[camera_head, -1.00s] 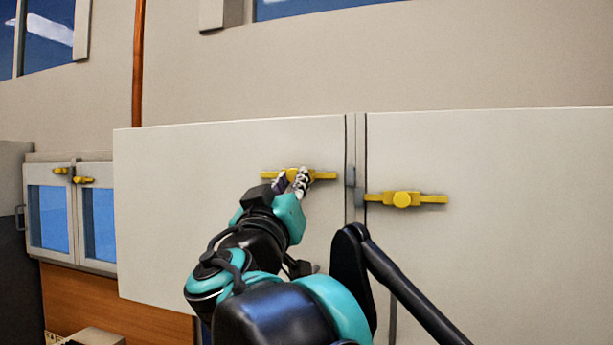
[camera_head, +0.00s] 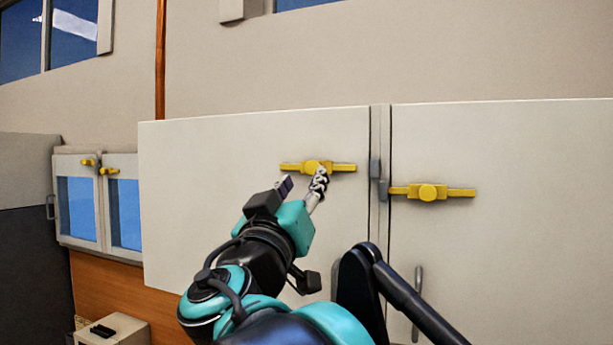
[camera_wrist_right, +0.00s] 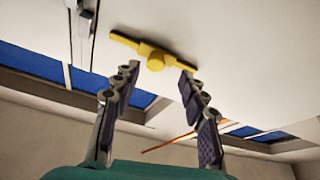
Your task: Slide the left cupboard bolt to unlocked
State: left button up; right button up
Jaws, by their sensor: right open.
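The left cupboard bolt (camera_head: 344,168) is a yellow bar with a round knob on the left white door; it also shows in the right wrist view (camera_wrist_right: 155,61). Its right end stops a little short of the door edge and the grey catch (camera_head: 375,167) at the seam. My right gripper (camera_head: 303,184) is open just below and in front of the knob. In the right wrist view its fingers (camera_wrist_right: 158,78) are spread, with the knob ahead of the gap, apart from both fingertips. My left gripper is not in view.
A second yellow bolt (camera_head: 428,192) sits on the right door (camera_head: 520,150), its left end near another grey catch (camera_head: 384,189). A smaller cabinet with blue panes (camera_head: 78,208) and yellow latches stands at the left. A grey door handle (camera_head: 417,290) is lower right.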

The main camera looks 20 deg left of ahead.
jog(key=v, duration=0.8)
jog(key=shift+s, duration=0.25)
jog(key=shift+f, duration=0.1)
